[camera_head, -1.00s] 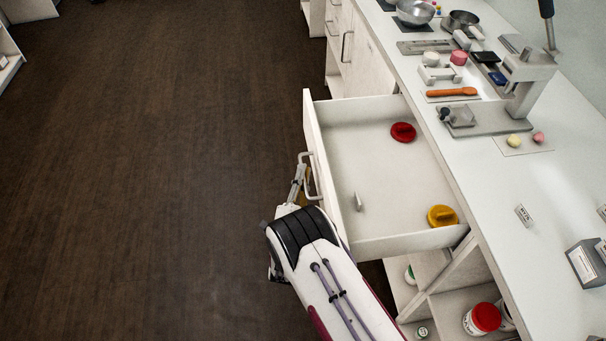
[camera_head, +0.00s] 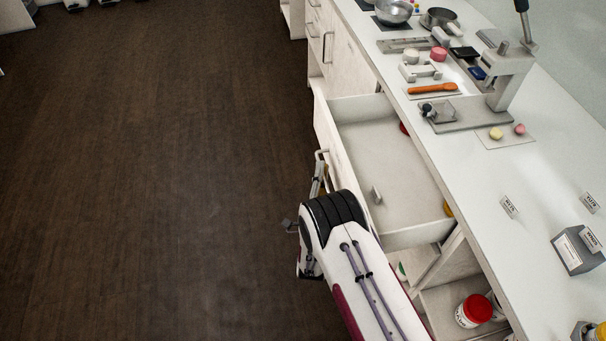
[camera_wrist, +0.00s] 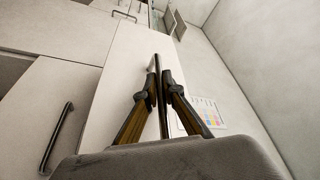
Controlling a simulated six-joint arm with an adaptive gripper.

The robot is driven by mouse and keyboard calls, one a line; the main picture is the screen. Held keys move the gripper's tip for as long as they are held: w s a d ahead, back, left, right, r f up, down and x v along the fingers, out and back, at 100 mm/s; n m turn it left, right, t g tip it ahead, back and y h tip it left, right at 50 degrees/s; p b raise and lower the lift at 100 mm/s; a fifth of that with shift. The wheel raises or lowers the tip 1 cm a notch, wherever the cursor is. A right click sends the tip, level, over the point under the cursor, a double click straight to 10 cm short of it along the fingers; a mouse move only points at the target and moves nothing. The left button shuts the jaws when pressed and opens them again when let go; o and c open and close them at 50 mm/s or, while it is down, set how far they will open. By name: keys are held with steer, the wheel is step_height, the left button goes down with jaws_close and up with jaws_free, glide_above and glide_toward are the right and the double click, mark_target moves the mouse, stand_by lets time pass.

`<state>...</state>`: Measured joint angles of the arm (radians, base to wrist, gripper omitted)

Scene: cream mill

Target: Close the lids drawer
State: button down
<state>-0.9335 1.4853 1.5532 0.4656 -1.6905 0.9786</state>
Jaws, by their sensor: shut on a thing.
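The lids drawer (camera_head: 385,150) is partly open below the white counter. A sliver of a red lid (camera_head: 403,128) and of a yellow lid (camera_head: 448,209) shows inside it, mostly hidden by the counter edge. A small grey piece (camera_head: 376,195) stands in the drawer near its front. My gripper (camera_head: 322,168) is at the drawer's front face, at the handle (camera_head: 322,155). In the wrist view my gripper (camera_wrist: 161,76) has its fingers shut on the drawer handle (camera_wrist: 163,105), which runs between them. My arm hides the near part of the drawer front.
The white counter (camera_head: 540,190) bears a press (camera_head: 505,75), bowls and small tools. Open shelves below hold a red-lidded jar (camera_head: 475,309). Another cabinet handle (camera_head: 328,46) is farther along. The dark floor (camera_head: 150,180) at left is clear.

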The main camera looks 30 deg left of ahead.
mark_target(392, 203)
steer(key=w+d, duration=1.5)
steer(key=shift+w+d, duration=0.3)
steer(key=c, duration=2.2)
jaws_free()
steer(key=shift+w+d, duration=0.1)
steer(key=shift+o, duration=0.2)
steer(key=shift+s, duration=0.25)
steer(key=shift+s+d+f, duration=0.1)
steer(key=shift+s+f, duration=0.05)
steer(key=shift+s, duration=0.25)
steer(key=shift+v, duration=5.4)
steer(key=shift+d, duration=0.1)
